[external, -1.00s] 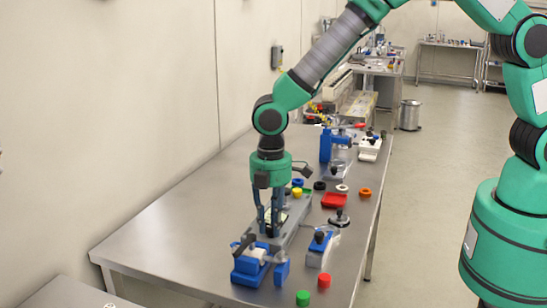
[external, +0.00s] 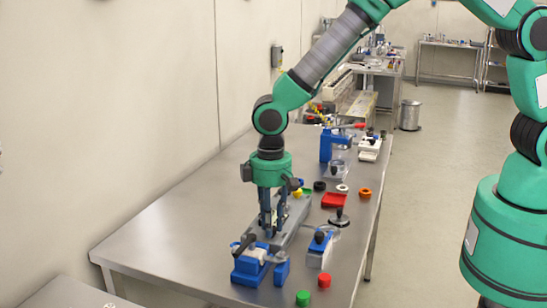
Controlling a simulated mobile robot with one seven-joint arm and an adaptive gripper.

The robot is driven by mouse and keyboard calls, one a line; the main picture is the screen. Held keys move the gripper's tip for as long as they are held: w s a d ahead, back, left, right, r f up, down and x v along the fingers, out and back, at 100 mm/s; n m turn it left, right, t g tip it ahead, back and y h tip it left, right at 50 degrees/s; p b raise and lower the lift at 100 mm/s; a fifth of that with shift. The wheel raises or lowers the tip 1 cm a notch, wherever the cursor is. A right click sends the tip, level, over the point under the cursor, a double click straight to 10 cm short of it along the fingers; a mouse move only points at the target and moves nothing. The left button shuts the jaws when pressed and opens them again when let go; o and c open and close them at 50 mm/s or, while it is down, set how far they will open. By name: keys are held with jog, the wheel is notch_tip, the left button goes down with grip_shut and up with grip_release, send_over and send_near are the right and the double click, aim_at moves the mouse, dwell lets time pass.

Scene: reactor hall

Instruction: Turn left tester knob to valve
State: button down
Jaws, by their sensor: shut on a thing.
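The tester (external: 296,221) is a long grey unit on the steel table, running away from the camera. My gripper (external: 271,233) points straight down over its near part. The fingers are close together and shut on what appears to be the left tester knob, which they hide almost wholly. The knob's pointing direction and any valve mark cannot be made out at this size.
A blue clamp-like device (external: 250,270) with a black handle stands just in front of the gripper. A blue-and-white block (external: 320,248), red cap (external: 324,280) and green cap (external: 303,298) are to the right. A red tray (external: 335,200) lies behind. The table's left side is clear.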

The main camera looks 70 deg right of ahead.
jog(key=m, duration=1.3)
jog(key=shift+r+p, duration=0.1)
jog(key=shift+p, duration=0.25)
jog(key=shift+m, duration=0.3)
jog(key=c, duration=1.5)
grip_release()
notch_tip(320, 180, up, 12)
jog(key=shift+f, duration=0.1)
